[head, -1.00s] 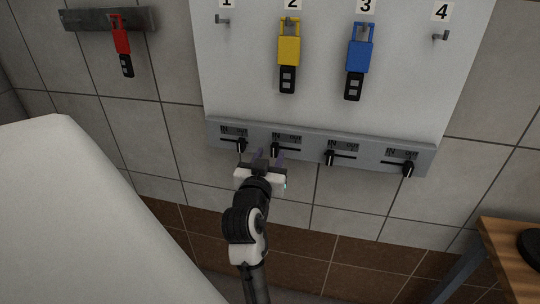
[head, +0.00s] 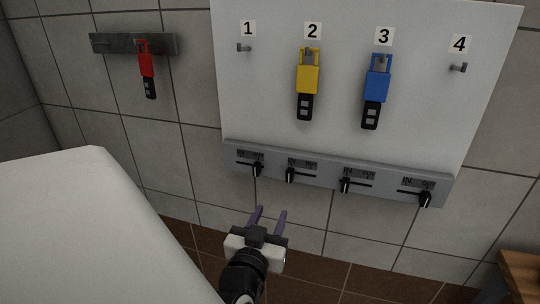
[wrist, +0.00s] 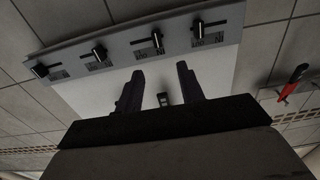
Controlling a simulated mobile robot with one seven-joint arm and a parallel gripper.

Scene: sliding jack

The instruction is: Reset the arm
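My gripper (head: 266,219) is open, its two purple-grey fingers apart with nothing between them. In the head view it is below the grey slider strip (head: 330,189), in front of the tiled wall and clear of the strip. My fingers also show in the wrist view (wrist: 160,88), apart, with the white board behind them. The strip carries black slider knobs under IN/OUT labels: the first (head: 257,169), second (head: 290,175), third (head: 345,185) and fourth (head: 425,198).
The white board (head: 350,140) has hooks numbered 1 to 4. A yellow jack (head: 308,79) hangs at 2 and a blue jack (head: 376,84) at 3. A red jack (head: 146,64) hangs on a dark rail at left. A white block fills lower left; a wooden table (head: 520,275) is lower right.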

